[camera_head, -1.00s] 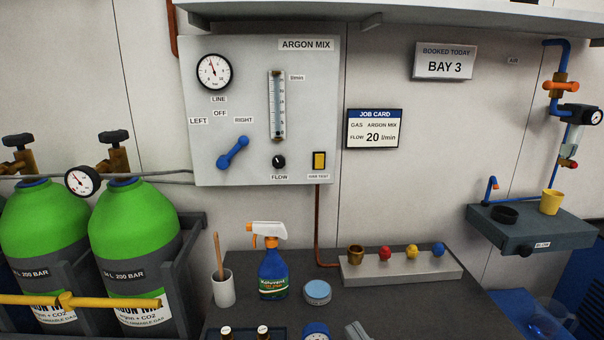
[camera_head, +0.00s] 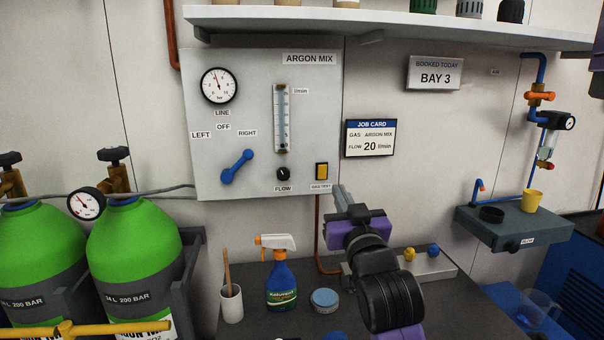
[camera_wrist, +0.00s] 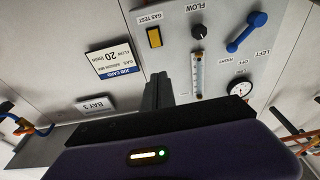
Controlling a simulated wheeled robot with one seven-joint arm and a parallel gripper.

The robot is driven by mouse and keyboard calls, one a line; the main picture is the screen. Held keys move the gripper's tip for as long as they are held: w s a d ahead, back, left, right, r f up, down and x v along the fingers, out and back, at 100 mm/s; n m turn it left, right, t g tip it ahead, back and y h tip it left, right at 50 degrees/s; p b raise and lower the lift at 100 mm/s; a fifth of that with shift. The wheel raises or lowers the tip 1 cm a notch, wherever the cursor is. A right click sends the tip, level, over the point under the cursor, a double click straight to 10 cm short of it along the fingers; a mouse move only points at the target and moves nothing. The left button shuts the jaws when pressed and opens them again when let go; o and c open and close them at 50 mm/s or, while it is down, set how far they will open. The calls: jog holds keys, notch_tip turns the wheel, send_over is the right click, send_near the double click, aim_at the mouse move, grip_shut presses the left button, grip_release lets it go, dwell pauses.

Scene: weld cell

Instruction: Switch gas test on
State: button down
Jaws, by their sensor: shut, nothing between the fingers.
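The gas test switch (camera_head: 321,171) is a yellow rocker in a black frame, low on the right of the grey ARGON MIX panel (camera_head: 215,120). It also shows in the wrist view (camera_wrist: 154,37), beyond my fingertips. My gripper (camera_head: 340,190) is shut and empty, its fingers pointing up just below and right of the switch, apparently apart from it. In the wrist view my fingers (camera_wrist: 157,85) point toward the panel. The blue selector lever (camera_head: 238,166) slants up to the right, toward RIGHT. The flow knob (camera_head: 283,174) is black, left of the switch, under the flow tube (camera_head: 281,118).
A job card (camera_head: 370,138) hangs right of the panel. A spray bottle (camera_head: 281,283), a cup (camera_head: 231,303) and a round tin (camera_head: 324,300) stand on the bench below. Green cylinders (camera_head: 135,245) stand at left. A shelf (camera_head: 300,20) overhangs the panel.

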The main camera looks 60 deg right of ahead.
jog(key=shift+f+y, duration=0.3)
jog(key=shift+f, duration=0.7)
jog(key=p, duration=0.3)
send_near(323, 167)
jog(key=x, duration=0.5)
jog(key=shift+w+d+r, duration=0.1)
jog(key=shift+w, duration=0.05)
jog(key=shift+w+d, duration=0.5)
jog(key=shift+d, duration=0.05)
jog(key=shift+r, duration=0.1)
jog(key=shift+w+d+r+g+p, duration=0.1)
jog(key=shift+g+p, duration=0.3)
jog(key=shift+p, duration=0.4)
